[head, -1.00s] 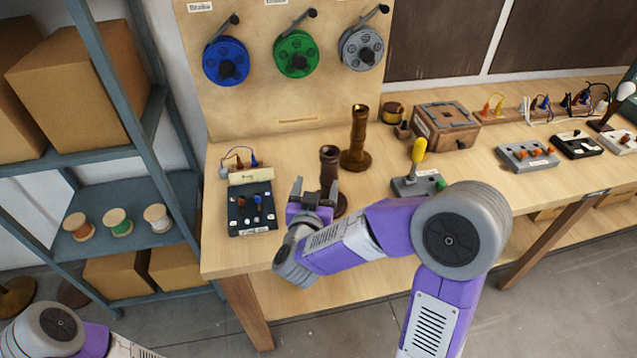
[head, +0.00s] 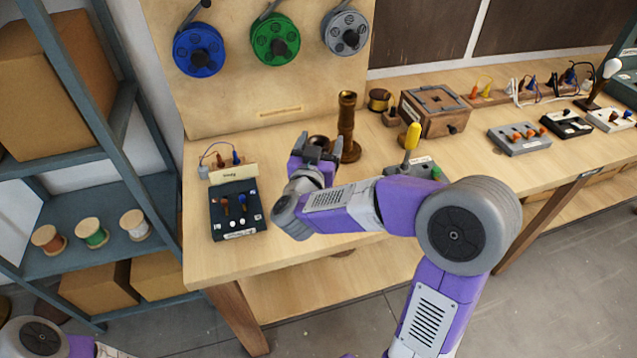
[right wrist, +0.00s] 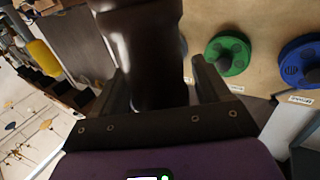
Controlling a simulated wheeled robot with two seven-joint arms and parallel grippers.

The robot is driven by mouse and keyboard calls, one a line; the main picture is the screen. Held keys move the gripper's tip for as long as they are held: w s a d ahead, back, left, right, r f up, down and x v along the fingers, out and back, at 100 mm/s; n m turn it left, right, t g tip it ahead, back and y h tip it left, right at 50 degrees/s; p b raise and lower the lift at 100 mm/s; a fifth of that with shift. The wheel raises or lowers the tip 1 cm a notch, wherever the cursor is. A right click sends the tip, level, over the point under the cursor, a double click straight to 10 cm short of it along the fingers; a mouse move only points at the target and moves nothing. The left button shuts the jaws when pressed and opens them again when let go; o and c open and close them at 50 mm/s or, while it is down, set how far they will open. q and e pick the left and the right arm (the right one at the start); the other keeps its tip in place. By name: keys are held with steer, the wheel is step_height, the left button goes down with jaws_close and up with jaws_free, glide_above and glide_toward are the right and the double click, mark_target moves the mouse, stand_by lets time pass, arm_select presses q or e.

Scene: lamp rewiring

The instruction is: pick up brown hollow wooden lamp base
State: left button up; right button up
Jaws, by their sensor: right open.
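The dark brown lamp base (head: 318,139) stands on the workbench (head: 225,272). In the head view only its round top rim shows; my right gripper and wrist hide most of the rest. My right gripper (head: 317,150) is open at its upper part. In the right wrist view the dark glossy column (right wrist: 150,45) rises between the two spread fingers (right wrist: 163,90). I cannot tell whether either finger touches it. My left gripper is out of view; only part of my left arm shows at the lower left.
A second, brass-toned turned stand (head: 346,125) is close behind, to the right. A black switch board (head: 238,212) lies to the left. A grey block with a yellow-handled tool (head: 412,137) and a wooden box (head: 435,110) are to the right.

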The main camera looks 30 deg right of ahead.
jaws_close()
stand_by(0.3)
steer(key=shift+r, duration=0.15)
